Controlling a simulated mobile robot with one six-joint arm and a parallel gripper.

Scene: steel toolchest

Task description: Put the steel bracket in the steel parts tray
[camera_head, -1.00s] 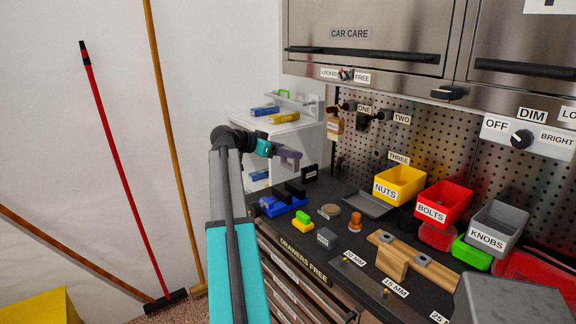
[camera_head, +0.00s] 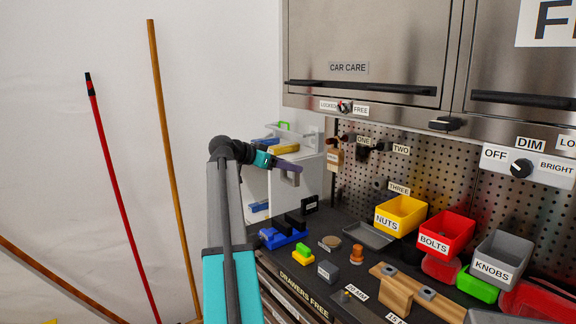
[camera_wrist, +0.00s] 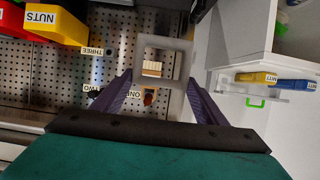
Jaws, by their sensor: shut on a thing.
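My gripper (camera_head: 287,163) has purple fingers and is shut on the steel bracket. The bracket (camera_wrist: 146,43) is a grey, square-looking frame with an opening, held between the fingertips in the wrist view. In the head view the bracket (camera_head: 291,179) shows small at the end of the fingers, in the air above the far left end of the bench. The steel parts tray (camera_head: 368,236), a shallow grey tray, lies on the dark bench below and right of the gripper, in front of the pegboard. Its visible inside looks empty.
Yellow NUTS (camera_head: 400,215), red BOLTS (camera_head: 446,232) and grey KNOBS (camera_head: 502,258) bins stand right of the tray. A round tan disc (camera_head: 330,242) and an orange knob-like piece (camera_head: 357,254) sit in front of it. A white shelf unit (camera_head: 310,170) stands behind the gripper.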

